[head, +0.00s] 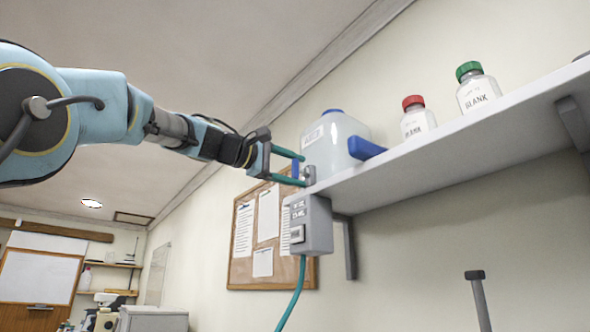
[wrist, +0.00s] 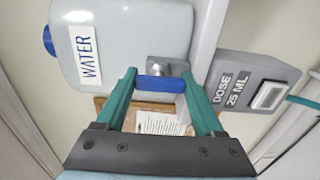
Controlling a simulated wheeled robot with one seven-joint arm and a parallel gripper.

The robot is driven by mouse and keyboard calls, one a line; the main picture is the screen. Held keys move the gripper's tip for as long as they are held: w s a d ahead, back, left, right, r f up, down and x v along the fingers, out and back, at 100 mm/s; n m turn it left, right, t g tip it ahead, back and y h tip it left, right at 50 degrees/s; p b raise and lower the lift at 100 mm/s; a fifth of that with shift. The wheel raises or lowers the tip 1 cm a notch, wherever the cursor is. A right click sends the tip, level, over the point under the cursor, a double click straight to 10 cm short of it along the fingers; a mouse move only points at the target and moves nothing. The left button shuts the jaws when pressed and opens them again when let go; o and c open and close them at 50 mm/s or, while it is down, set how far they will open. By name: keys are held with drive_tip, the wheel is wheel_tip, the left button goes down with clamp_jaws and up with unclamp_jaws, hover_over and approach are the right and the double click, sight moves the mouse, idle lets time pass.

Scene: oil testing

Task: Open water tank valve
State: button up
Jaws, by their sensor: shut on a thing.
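The water tank (head: 335,142) is a whitish container with a blue cap, standing at the left end of the wall shelf. In the wrist view the tank (wrist: 140,25) carries a label reading WATER. Its valve has a grey metal body (wrist: 167,67) and a short blue handle (wrist: 160,84); the handle also shows in the head view (head: 295,169). My gripper (head: 302,170) reaches in from the left at the tank's lower front. Its teal fingers (wrist: 159,80) are shut on the blue handle, one at each end. The handle lies crosswise between them.
A grey dose box (head: 311,225) marked 25 ML hangs just below the valve, with a teal hose (head: 292,292) under it. A corkboard (head: 243,268) is behind.

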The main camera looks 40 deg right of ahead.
drive_tip(key=o, duration=1.4)
drive_tip(key=shift+f, duration=0.1)
